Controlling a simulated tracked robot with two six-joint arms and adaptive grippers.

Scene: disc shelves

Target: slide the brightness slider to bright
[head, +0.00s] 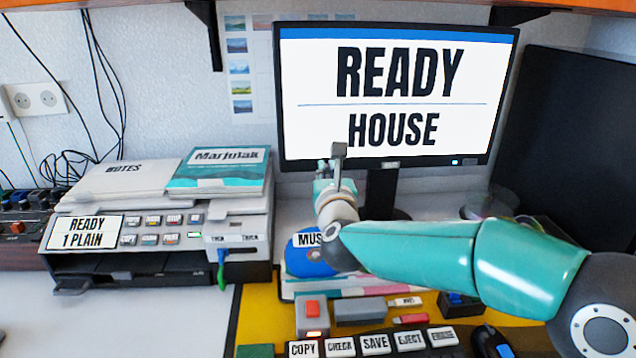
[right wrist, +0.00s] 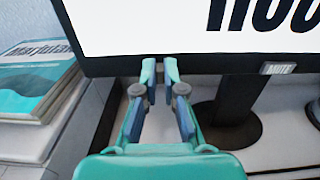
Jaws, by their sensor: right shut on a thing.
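The monitor (head: 395,22) stands at the back, its screen reading READY and HOUSE. My right gripper (head: 335,172) is at the monitor's lower edge, left of its stand. A small grey tab (head: 339,150) stands up at its fingertips, in front of the bezel; it looks like the brightness slider's knob, but no label for it is readable. In the right wrist view my right gripper (right wrist: 160,72) has its fingertips close together against the dark bezel (right wrist: 105,66). What lies between them is hard to make out there. My left gripper is not in view.
A printer (head: 160,235) with books on top stands left. A blue disc (head: 306,262) lies under my right arm. Labelled keys (head: 375,344) and a red button (head: 312,308) are in front. A dark panel (head: 570,150) stands right.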

